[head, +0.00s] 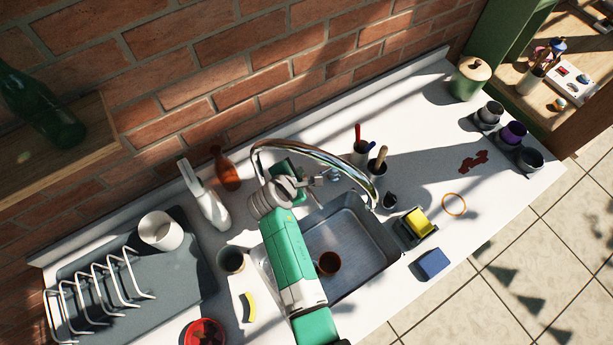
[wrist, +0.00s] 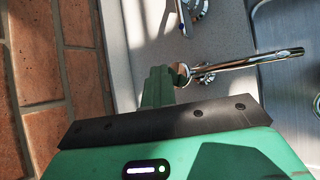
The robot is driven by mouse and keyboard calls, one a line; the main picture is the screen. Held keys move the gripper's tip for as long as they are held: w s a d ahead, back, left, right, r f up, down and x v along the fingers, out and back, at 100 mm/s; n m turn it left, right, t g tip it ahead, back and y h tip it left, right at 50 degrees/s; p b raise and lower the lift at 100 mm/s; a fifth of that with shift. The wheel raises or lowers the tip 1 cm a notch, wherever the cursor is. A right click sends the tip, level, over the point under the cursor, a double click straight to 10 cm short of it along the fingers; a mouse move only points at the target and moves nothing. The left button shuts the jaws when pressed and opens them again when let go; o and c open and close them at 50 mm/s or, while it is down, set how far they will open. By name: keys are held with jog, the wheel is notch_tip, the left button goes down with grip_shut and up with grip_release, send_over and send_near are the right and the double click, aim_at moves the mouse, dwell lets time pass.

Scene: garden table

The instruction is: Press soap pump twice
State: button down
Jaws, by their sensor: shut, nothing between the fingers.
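A white bottle (head: 212,208) with a tall white top stands left of the sink in the head view. It looks like the soap pump, but I cannot be certain. My gripper (head: 290,172) is beside the faucet at the back of the sink, to the right of the white bottle and apart from it. In the wrist view, its green fingers (wrist: 158,78) are together and empty, close to the chrome faucet (wrist: 250,62). I cannot tell whether they touch it. The bottle does not show in the wrist view.
The chrome faucet (head: 310,152) arches over the sink (head: 350,245), which holds a brown cup (head: 328,263). A brown bottle (head: 226,172) stands close behind the white one. A grey cup (head: 231,259) stands in front. A dish rack (head: 100,285) is at left. Brick wall (head: 220,60) borders the back.

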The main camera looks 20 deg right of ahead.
jog(key=shift+s+r+p, duration=0.2)
jog(key=shift+s+p, duration=0.85)
jog(key=shift+p, duration=0.45)
jog(key=shift+s+f, duration=0.1)
jog(key=shift+s, duration=0.05)
jog(key=r+p, duration=0.1)
jog(key=p, duration=0.1)
jog(key=s+r+p, duration=0.1)
jog(key=r+p, duration=0.3)
jog(key=shift+s+a+r, duration=0.15)
jog(key=shift+s+r, duration=0.1)
jog(key=shift+s, duration=0.05)
jog(key=shift+r, duration=0.1)
